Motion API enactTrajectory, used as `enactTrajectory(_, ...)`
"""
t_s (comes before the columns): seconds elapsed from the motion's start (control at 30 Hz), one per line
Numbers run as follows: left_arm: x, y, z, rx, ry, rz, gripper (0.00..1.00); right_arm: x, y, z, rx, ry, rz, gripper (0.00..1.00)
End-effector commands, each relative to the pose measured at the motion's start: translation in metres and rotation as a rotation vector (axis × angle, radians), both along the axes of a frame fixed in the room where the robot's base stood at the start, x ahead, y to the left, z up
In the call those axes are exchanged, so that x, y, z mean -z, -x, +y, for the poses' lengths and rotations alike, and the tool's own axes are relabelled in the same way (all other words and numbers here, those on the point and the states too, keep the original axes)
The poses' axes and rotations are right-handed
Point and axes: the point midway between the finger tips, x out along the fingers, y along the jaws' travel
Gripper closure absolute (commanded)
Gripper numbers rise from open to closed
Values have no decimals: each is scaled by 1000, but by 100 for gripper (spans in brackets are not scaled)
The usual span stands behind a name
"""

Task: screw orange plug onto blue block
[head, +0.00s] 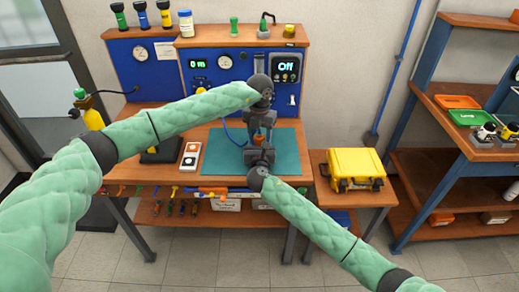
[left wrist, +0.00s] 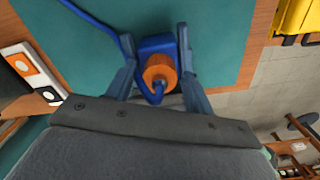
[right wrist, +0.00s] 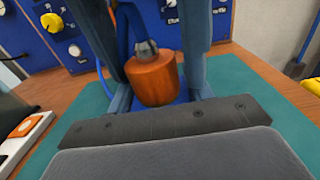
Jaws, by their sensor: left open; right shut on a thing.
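The orange plug (head: 259,137) shows between my two grippers, over the teal mat. In the left wrist view the plug (left wrist: 160,68) is in front of the blue block (left wrist: 155,43), and they seem to touch. Whether the thread is engaged is not visible. My left gripper (head: 262,118) is open, with its fingers on either side of the plug and block. My right gripper (head: 260,147) comes from the front and is shut on the blue block, mostly hidden behind the orange plug (right wrist: 152,80) in the right wrist view. A grey fitting (right wrist: 146,50) tops the plug.
A white box with buttons (head: 190,157) lies left. A blue gauge panel (head: 225,88) stands behind. A yellow case (head: 356,168) sits on a side table.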

Motion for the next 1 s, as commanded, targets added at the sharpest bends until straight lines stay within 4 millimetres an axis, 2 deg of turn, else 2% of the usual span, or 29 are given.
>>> enactTrajectory(0.27, 2, 0, 0, 0, 0, 0, 47, 0, 0, 0, 0, 0, 0, 100)
enactTrajectory(0.37, 2, 0, 0, 0, 0, 0, 63, 0, 0, 0, 0, 0, 0, 100)
enactTrajectory(0.5, 2, 0, 0, 0, 0, 0, 90, 0, 0, 0, 0, 0, 0, 100)
enactTrajectory(0.63, 2, 0, 0, 28, -1, 0, 92, 0, 0, 0, 0, 0, 0, 100)
enactTrajectory(0.77, 3, 0, 0, 130, -1, 1, 92, 0, 0, 0, 0, 0, 0, 100)
enactTrajectory(0.9, 3, 0, 0, 124, 0, 1, 92, 0, 0, 0, 0, 0, 0, 100)
enactTrajectory(0.93, 3, 0, 0, 124, 0, 1, 59, 0, 0, 0, 0, 0, 0, 100)
enactTrajectory(1.0, 3, 0, 0, 124, 0, 1, 45, 0, 0, 0, 0, 0, 0, 100)
